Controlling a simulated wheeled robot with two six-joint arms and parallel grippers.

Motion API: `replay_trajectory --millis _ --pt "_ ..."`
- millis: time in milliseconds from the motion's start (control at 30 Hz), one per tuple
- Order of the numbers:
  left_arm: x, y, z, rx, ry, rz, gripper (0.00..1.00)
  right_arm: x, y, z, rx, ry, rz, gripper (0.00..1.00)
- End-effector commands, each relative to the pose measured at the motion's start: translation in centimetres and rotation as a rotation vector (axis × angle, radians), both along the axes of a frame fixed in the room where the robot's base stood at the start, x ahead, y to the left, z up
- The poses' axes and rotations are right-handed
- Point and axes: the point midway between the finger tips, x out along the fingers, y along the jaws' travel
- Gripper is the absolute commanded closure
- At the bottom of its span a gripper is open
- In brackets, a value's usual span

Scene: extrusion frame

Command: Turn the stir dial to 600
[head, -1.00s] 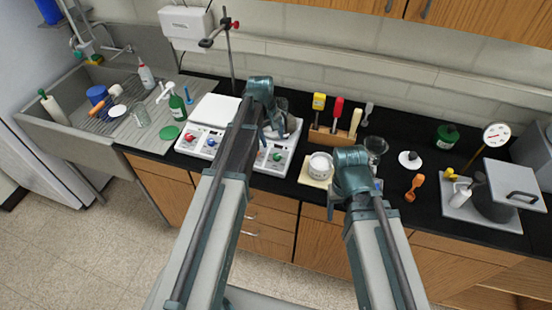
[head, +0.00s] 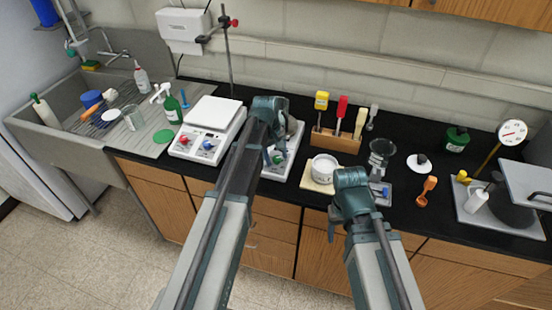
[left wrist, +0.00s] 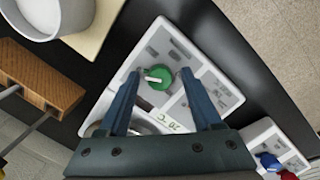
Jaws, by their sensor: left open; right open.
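A white hotplate stirrer (head: 291,150) stands on the black counter under my left gripper (head: 274,157). Its round green dial (left wrist: 158,78) has a pale pointer bar and shows in the left wrist view. My left gripper (left wrist: 160,76) is open there, with one blue finger on each side of the dial; whether they touch it I cannot tell. A label or display reading about 70 °C (left wrist: 172,124) lies between the fingers. In the head view the arm covers part of this stirrer. My right gripper (head: 345,223) is open and empty by the counter's front edge.
A second stirrer (head: 205,130) with red and blue knobs stands to the left. A white tub (head: 323,168) stands close on the right. A wooden tool rack (head: 334,140) is behind.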

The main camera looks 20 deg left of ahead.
Motion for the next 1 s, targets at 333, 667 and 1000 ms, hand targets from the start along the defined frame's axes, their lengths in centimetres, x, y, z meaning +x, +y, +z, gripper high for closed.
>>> replay_trajectory --millis 333,667,1000 --pt "0.00 0.00 0.03 0.000 0.000 0.000 0.84 0.00 0.00 0.03 0.000 0.000 0.000 0.36" --pt "0.00 0.00 0.03 0.001 0.000 -0.005 1.00 0.00 0.00 0.03 0.000 0.000 0.000 0.36" --pt "0.09 -0.03 0.04 0.034 -0.001 -0.150 1.00 0.00 0.00 0.11 0.000 0.000 0.000 0.36"
